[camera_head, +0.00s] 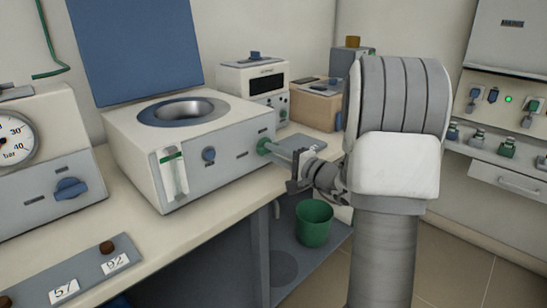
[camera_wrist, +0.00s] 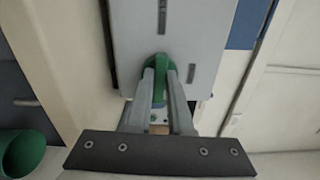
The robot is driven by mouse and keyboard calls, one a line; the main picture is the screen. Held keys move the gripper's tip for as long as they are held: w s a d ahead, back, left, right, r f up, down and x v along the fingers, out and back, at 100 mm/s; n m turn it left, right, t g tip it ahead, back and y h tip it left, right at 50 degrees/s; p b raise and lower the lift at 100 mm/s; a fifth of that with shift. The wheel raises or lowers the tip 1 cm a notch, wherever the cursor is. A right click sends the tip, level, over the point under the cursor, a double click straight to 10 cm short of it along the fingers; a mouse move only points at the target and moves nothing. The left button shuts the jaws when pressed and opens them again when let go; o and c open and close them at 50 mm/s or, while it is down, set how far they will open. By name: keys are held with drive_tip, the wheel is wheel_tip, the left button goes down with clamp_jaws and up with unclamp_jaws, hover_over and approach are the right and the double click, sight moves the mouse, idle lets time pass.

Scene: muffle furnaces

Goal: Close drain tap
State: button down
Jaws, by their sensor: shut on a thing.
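The drain tap (camera_head: 263,146) is a small green fitting on the grey front panel of a white bath unit (camera_head: 205,165), near the panel's right end. My gripper (camera_head: 284,154) reaches it from the right. In the wrist view, the green tap (camera_wrist: 158,78) stands upright between the two grey fingers of my gripper (camera_wrist: 160,88), which are shut on it. The fingers hide part of the tap's sides. Whether the tap's passage is open or closed cannot be told. The bath's blue lid (camera_head: 135,45) stands raised behind its round opening.
A green bucket (camera_head: 314,222) stands on a lower shelf beneath the tap; it also shows in the wrist view (camera_wrist: 20,153). A white instrument (camera_head: 255,80) and cardboard box (camera_head: 314,106) stand behind. A pressure-gauge unit (camera_head: 45,150) is at left.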

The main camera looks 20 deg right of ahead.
drive_tip(key=shift+n, duration=0.4)
drive_tip(key=c, duration=0.8)
unclamp_jaws()
drive_tip(key=p+v, duration=0.2)
drive_tip(key=v, duration=1.5)
drive_tip(key=shift+s+d+p, duration=0.1)
drive_tip(key=shift+s+p, duration=0.15)
drive_tip(key=shift+p, duration=0.15)
